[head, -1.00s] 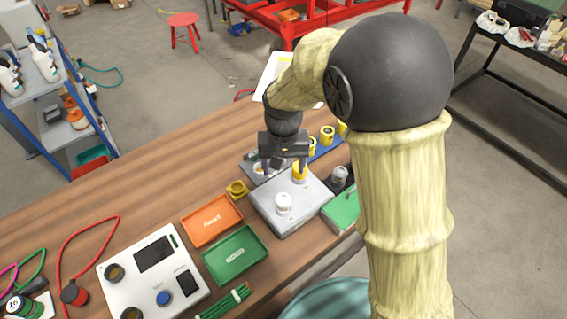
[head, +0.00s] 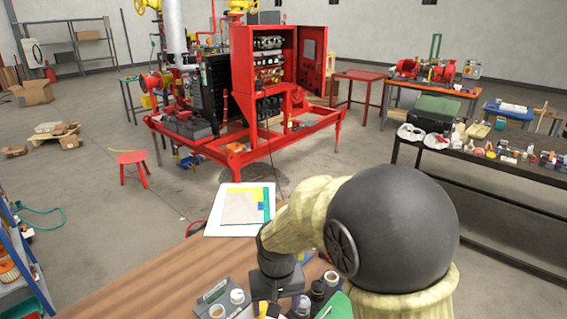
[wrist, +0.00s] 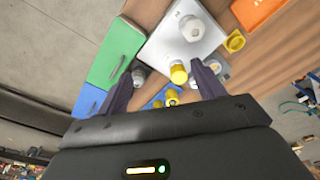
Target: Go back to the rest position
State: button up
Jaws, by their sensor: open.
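My gripper (wrist: 163,82) is open in the wrist view, its two dark fingers spread apart. A yellow-ringed cylindrical piece (wrist: 178,73) shows between and beyond the fingers, at the edge of the light grey plate (wrist: 165,42). I see no finger touching it. A white round piece (wrist: 191,28) stands on the same plate. In the head view, my arm comes down over the near edge of the wooden bench (head: 150,285). The fingertips are cut off or hidden at the bottom of that view.
In the wrist view, a green case (wrist: 115,52), an orange tray (wrist: 258,10) and a yellow fitting (wrist: 235,41) lie around the plate. In the head view, a white sheet (head: 240,208) lies at the bench's far edge. A red skid (head: 255,100) stands beyond open floor.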

jog(key=s+d+m+t, duration=0.1)
jog(key=s+d, duration=0.2)
jog(key=d, duration=0.5)
jog(key=s+d+m+t, duration=0.1)
jog(key=s+d, duration=0.3)
jog(key=d, duration=0.5)
jog(key=shift+s+d+r, duration=0.25)
jog(key=shift+s+r, duration=0.05)
jog(key=w+a+g+p, duration=0.1)
jog(key=w+a, duration=0.2)
jog(key=a, duration=1)
jog(key=w+a+f+m+g+p, duration=0.1)
jog(key=w+a, duration=0.3)
jog(key=a, duration=0.8)
jog(key=shift+a+m+g+p, duration=0.3)
jog(key=shift+a+p, duration=0.05)
jog(key=shift+p, duration=0.1)
jog(key=shift+w, duration=0.1)
